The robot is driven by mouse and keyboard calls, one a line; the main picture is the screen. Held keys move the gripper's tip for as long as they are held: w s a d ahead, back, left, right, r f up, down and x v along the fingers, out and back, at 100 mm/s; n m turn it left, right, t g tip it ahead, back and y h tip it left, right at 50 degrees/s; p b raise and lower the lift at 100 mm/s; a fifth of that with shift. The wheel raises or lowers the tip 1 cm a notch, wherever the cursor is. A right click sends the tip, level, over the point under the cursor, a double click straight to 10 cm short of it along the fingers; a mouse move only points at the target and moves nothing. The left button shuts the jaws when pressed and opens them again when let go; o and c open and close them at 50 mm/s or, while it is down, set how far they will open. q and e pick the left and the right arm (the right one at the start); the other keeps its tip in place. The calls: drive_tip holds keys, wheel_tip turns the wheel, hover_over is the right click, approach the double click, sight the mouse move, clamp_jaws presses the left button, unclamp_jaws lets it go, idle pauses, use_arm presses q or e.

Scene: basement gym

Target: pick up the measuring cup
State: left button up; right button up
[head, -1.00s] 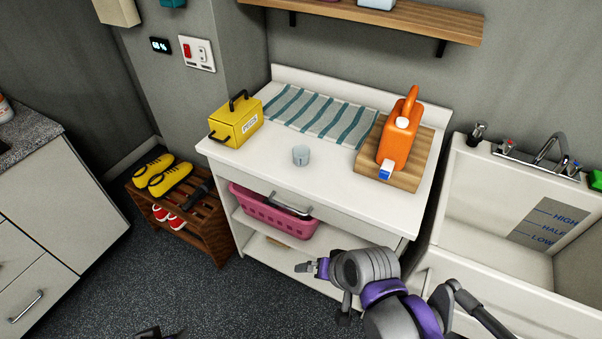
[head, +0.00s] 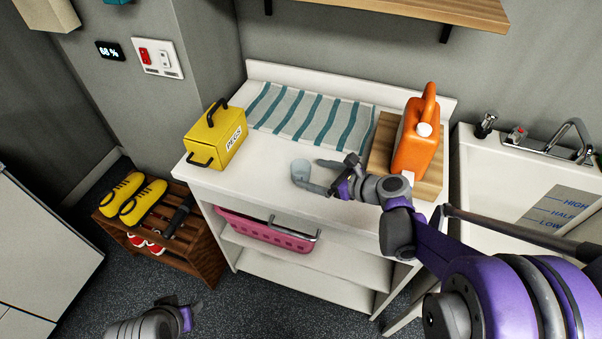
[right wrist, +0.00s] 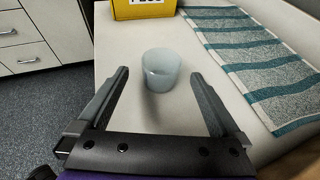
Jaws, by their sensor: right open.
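The measuring cup (head: 301,169) is a small, pale translucent cup standing upright on the white countertop (head: 262,185). It also shows in the right wrist view (right wrist: 161,66). My right gripper (head: 313,174) reaches in from the right, low over the counter. It is open, with one fingertip on each side of the cup's near part and gaps visible on both sides in the right wrist view (right wrist: 159,77). The jaws hold nothing. My left gripper (head: 187,316) is at the bottom of the head view, over the floor, away from the counter; its jaw state is unclear.
A yellow pegs box (head: 215,138) stands left of the cup. A striped towel (head: 310,118) lies behind it. An orange jug (head: 414,145) stands on a wooden board (head: 382,147) at right, close to my right arm. A sink (head: 500,190) is further right.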

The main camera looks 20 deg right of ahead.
sight(294, 165)
drive_tip(key=x, duration=0.5)
drive_tip(key=shift+w+a+r, duration=0.1)
drive_tip(key=shift+w+a, duration=0.05)
drive_tip(key=shift+w, duration=0.25)
drive_tip(key=c, duration=1.3)
drive_tip(key=shift+r, duration=0.1)
drive_tip(key=shift+c, duration=0.2)
